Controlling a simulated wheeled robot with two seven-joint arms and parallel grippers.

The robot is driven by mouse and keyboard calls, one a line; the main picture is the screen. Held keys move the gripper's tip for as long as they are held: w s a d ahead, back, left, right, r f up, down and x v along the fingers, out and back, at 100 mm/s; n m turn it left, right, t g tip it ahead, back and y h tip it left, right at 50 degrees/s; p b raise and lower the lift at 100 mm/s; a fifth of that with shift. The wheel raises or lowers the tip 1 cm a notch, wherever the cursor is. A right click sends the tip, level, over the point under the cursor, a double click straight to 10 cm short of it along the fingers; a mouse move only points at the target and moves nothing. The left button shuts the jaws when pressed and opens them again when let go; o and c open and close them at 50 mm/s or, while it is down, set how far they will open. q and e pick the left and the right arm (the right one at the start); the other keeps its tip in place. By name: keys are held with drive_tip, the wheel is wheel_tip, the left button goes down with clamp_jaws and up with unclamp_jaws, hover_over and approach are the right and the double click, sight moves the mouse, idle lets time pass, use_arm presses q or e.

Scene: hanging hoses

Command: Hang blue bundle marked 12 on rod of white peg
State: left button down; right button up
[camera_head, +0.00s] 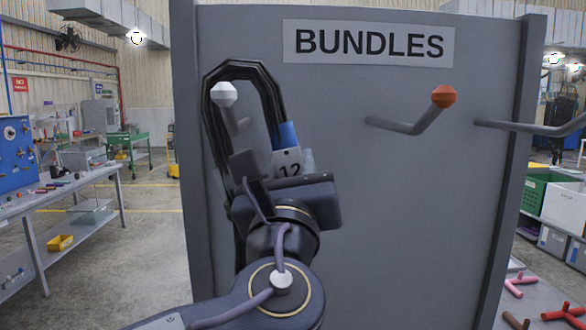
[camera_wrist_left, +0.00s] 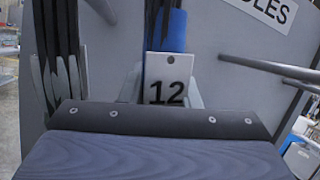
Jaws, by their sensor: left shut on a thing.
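The blue bundle marked 12 is a black hose loop with a blue band (camera_head: 287,135) and a white tag (camera_head: 288,162) reading 12. The band (camera_wrist_left: 172,38) and tag (camera_wrist_left: 169,78) also show in the left wrist view. My left gripper (camera_head: 273,168) is shut on the bundle near the tag, partly hidden behind my wrist. The white peg (camera_head: 223,94) has a white tip on a grey rod. Its tip shows within the loop's outline, with the top of the loop above it. I cannot tell whether the loop rests on the rod. My right gripper is out of view.
The grey panel (camera_head: 400,200) carries a BUNDLES sign (camera_head: 368,43). An orange-tipped peg (camera_head: 443,97) juts out right of the white peg, and another rod (camera_head: 530,127) reaches in at the far right. The panel's raised left edge is close beside the bundle.

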use_arm(q)
drive_tip(key=shift+w+f+b, duration=0.2)
drive_tip(key=shift+f+b, duration=0.55)
drive_tip(key=shift+w+f+b, duration=0.25)
drive_tip(key=shift+f+b, duration=0.55)
drive_tip(key=shift+w+f+b, duration=0.2)
drive_tip(key=shift+f+b, duration=0.55)
drive_tip(key=shift+f, duration=0.1)
drive_tip(key=c, duration=1)
unclamp_jaws()
drive_tip(key=shift+f, duration=0.15)
